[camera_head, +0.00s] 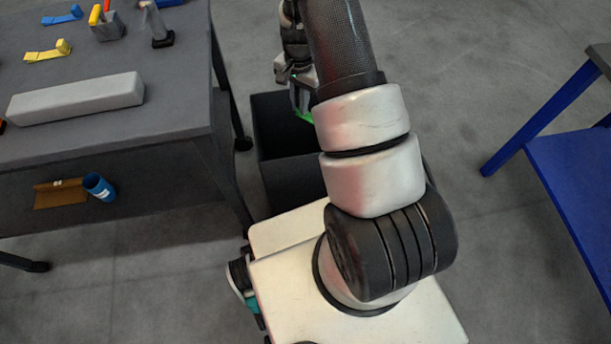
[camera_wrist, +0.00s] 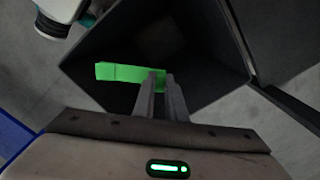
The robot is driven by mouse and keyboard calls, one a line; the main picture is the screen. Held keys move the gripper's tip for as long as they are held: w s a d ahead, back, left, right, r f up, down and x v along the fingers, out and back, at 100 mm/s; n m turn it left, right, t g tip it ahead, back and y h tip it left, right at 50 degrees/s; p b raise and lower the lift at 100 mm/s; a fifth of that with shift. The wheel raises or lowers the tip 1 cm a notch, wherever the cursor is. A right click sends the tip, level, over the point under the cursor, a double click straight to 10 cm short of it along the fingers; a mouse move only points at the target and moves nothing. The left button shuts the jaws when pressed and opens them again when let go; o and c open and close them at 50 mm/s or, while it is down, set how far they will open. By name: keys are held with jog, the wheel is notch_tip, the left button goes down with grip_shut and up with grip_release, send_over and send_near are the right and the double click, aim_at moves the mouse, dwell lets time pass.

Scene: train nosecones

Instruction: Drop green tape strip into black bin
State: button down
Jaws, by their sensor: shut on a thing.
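My gripper (camera_wrist: 162,97) is shut on the green tape strip (camera_wrist: 122,73), which sticks out to the left of the fingertips in the wrist view. The black bin (camera_wrist: 205,35) lies beneath the gripper and strip in that view, with its open inside facing me. In the head view the black bin (camera_head: 287,173) stands on the floor between the grey table and my base, partly hidden by my arm. A bit of the green strip (camera_head: 304,117) shows there near the bin's top, below my gripper (camera_head: 297,100).
A grey table (camera_head: 175,115) at the left holds a long grey block (camera_head: 77,98), yellow tape (camera_head: 48,50), blue tape (camera_head: 63,16) and a small holder (camera_head: 106,27). A blue cylinder (camera_head: 99,187) is on its lower shelf. A blue table (camera_head: 575,175) stands at the right.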

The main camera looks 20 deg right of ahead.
notch_tip(320, 180, down, 2)
jog(key=shift+f+b, duration=0.15)
jog(key=shift+b, duration=0.3)
jog(key=c, duration=1.7)
grip_release()
jog(key=shift+r+p, duration=1.85)
jog(key=shift+r, duration=6.95)
